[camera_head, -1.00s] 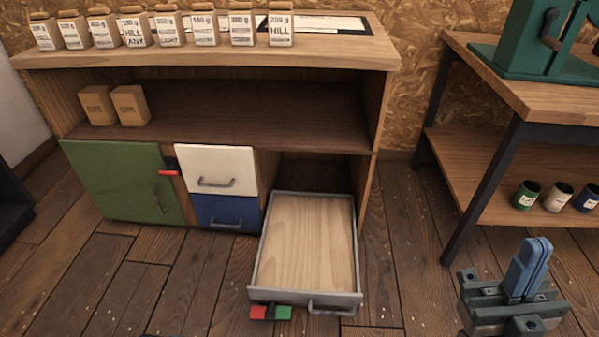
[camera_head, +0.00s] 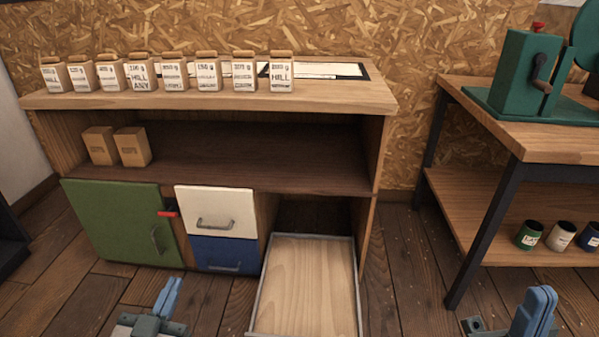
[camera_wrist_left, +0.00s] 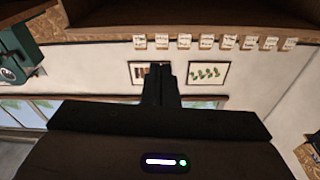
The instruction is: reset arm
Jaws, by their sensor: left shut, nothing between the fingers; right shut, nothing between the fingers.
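My left gripper (camera_head: 168,297) is at the bottom left of the head view, in front of the wooden cabinet (camera_head: 385,100). Its blue fingers are together with nothing between them. My right gripper (camera_head: 537,310) is at the bottom right, in front of the workbench, with its blue fingers shut and empty. In the left wrist view the left gripper (camera_wrist_left: 160,72) shows as a dark shape with its fingers together. That view looks toward a wall with framed pictures and appears upside down.
An open, empty drawer (camera_head: 305,285) sticks out between the grippers. The green door (camera_head: 115,220), white drawer (camera_head: 215,208) and blue drawer (camera_head: 225,254) are closed. Paper bags (camera_head: 205,73) line the cabinet top. The workbench (camera_head: 500,115) carries a green machine (camera_head: 525,75).

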